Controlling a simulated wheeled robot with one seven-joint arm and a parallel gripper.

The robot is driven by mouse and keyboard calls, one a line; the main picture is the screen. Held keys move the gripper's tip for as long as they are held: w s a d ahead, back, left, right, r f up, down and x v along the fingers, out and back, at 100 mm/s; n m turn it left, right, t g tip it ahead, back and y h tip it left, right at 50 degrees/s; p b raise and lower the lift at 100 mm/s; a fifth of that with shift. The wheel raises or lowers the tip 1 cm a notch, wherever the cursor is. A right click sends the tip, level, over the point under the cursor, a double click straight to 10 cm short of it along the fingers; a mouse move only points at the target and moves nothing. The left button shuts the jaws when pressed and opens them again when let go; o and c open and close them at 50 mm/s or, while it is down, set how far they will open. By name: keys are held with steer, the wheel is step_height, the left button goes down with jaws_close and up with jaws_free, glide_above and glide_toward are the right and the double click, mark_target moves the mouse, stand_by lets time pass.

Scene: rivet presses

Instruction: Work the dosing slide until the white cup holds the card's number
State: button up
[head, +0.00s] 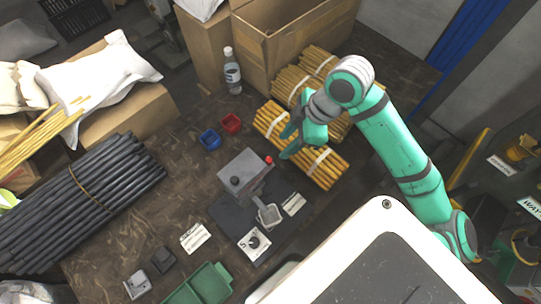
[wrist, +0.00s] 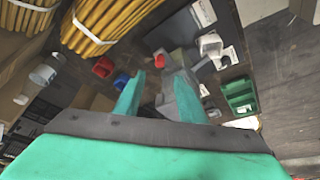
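The grey dosing box (head: 243,168) stands on a dark mat (head: 230,214). A red knob (head: 268,160) is at its far right side and a black round knob is on top. The white cup (head: 269,214) stands at its near side; its contents are too small to tell. A white card (head: 254,246) with a mark like a 5 and a dark round patch lies in front of the cup. My gripper (head: 284,142) is open and empty, above and right of the box. In the wrist view my gripper (wrist: 158,82) has the red knob (wrist: 160,61) beyond its fingertips; the cup (wrist: 210,44) is further right.
Bundled yellow sticks (head: 322,163) lie right of the box, below my gripper. A blue bin (head: 210,140) and a red bin (head: 231,123) are behind it. Black rods (head: 80,200) lie left, a green tray (head: 203,287) in front. A bottle (head: 232,75) stands at the back.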

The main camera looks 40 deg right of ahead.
mark_target(270, 160)
steer(key=x, duration=1)
steer(key=shift+f, duration=0.25)
steer(key=shift+c, duration=0.3)
